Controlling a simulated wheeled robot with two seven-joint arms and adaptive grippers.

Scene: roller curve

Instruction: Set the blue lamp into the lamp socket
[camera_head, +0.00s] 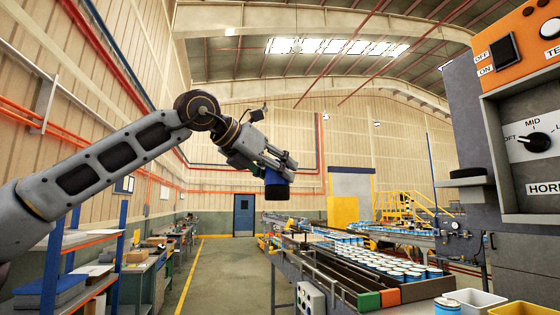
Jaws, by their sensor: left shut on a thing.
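My left gripper (273,163) hangs in the air left of the conveyor, at the end of my arm that comes in from the left. It is shut on the blue lamp (277,178), which points downward with a dark lower end. The gripper fingers hide part of the lamp. A dark round piece (467,173) sits on a grey ledge at the right, beside the control panel; I cannot tell for sure whether it is the lamp socket. The lamp is well apart from it, to its left. My right gripper is not in view.
A grey control panel (488,110) with an orange top, switch and knob stands at the right. A roller conveyor carries several white-and-blue cans (385,262). A yellow bin (523,309) and a white bin (474,302) stand at lower right. Shelving (85,262) stands at left; the aisle is clear.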

